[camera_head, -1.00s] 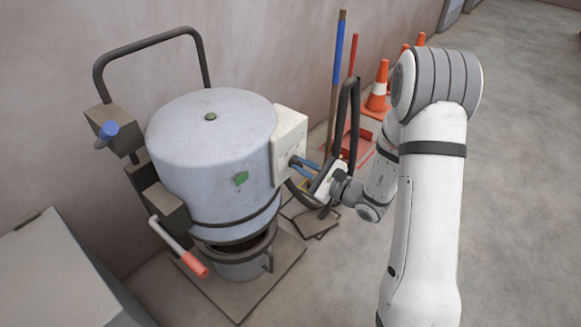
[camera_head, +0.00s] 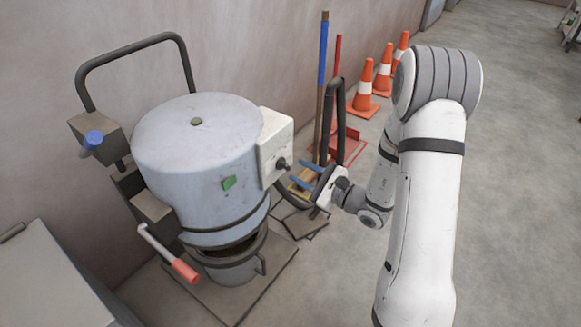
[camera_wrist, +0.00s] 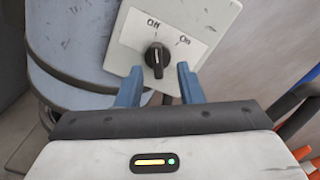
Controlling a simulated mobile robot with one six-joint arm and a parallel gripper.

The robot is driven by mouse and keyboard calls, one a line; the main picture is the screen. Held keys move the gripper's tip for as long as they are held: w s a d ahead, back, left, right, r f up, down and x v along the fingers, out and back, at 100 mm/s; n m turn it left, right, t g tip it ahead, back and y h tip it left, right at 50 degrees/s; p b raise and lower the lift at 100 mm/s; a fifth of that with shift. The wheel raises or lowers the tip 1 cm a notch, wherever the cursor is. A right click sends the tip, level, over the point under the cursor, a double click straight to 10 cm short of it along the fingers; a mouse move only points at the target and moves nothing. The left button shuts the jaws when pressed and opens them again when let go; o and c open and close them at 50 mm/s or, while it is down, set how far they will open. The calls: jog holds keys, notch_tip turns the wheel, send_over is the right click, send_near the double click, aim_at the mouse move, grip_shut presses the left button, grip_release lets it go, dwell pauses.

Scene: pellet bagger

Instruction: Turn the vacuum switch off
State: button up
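The vacuum switch is a black rotary knob (camera_wrist: 156,60) on a pale box (camera_wrist: 122,48), with Off and On labels. In the head view the knob (camera_head: 282,163) faces right from the box (camera_head: 272,140) on the drum's side. In the wrist view the knob's grip runs nearly up and down, roughly in line with the Off label.
The box is fixed to a grey-blue drum (camera_head: 195,150). A red-handled lever (camera_head: 185,271) and a blue-knobbed part (camera_head: 92,140) are on the left. A black curved bar (camera_head: 340,115), a blue-handled tool (camera_head: 323,55) and orange cones (camera_head: 367,85) are near the wall. Open floor is on the right.

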jog(key=v, duration=0.4)
dwell(0.4)
jog(key=s+a+r+n+g+h+p, duration=0.1)
jog(key=s+a+r+n+g+p, duration=0.2)
jog(key=s+r+n+g+p, duration=0.45)
jog(key=s+a+r+n+g+h+p, duration=0.1)
jog(key=s+a+r+n+g+p, duration=0.3)
jog(key=s+r, duration=0.55)
jog(key=s+d+r+n+t+h+p, duration=0.2)
jog(key=d+r+n+h+p, duration=0.6)
jog(key=r, duration=0.9)
jog(key=s+d+h+p, duration=0.2)
jog(key=d+h+p, duration=0.1)
jog(key=d+h, duration=0.1)
jog(key=shift+d+t, duration=0.35)
jog(key=shift+d, duration=0.35)
